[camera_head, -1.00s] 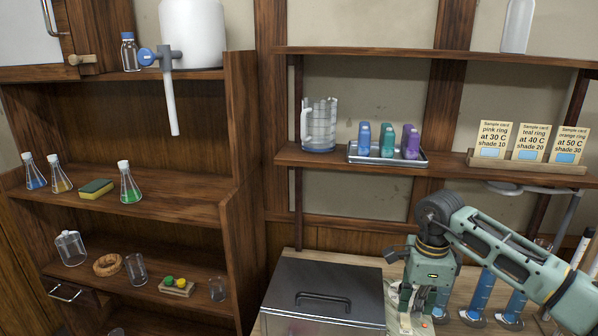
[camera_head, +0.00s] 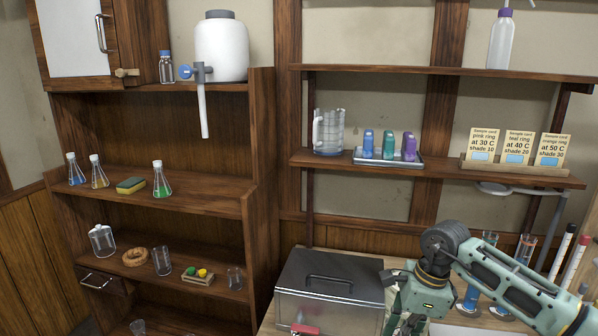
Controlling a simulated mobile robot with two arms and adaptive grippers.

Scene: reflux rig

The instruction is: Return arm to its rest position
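My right arm (camera_head: 510,292) is green and grey, comes in from the lower right and bends down at a dark joint. Its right gripper (camera_head: 405,322) points down at the bottom edge, just right of the metal box (camera_head: 330,297). The fingertips are cut off or hidden, so I cannot tell whether it is open or holds anything. My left arm and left gripper are not in view.
Glass cylinders (camera_head: 524,248) stand behind my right arm. Above it, a shelf holds a jug (camera_head: 328,132), a tray of coloured bottles (camera_head: 375,162) and sample cards (camera_head: 517,147). A shelf unit (camera_head: 225,205) with flasks is left. A red object (camera_head: 305,329) lies before the box.

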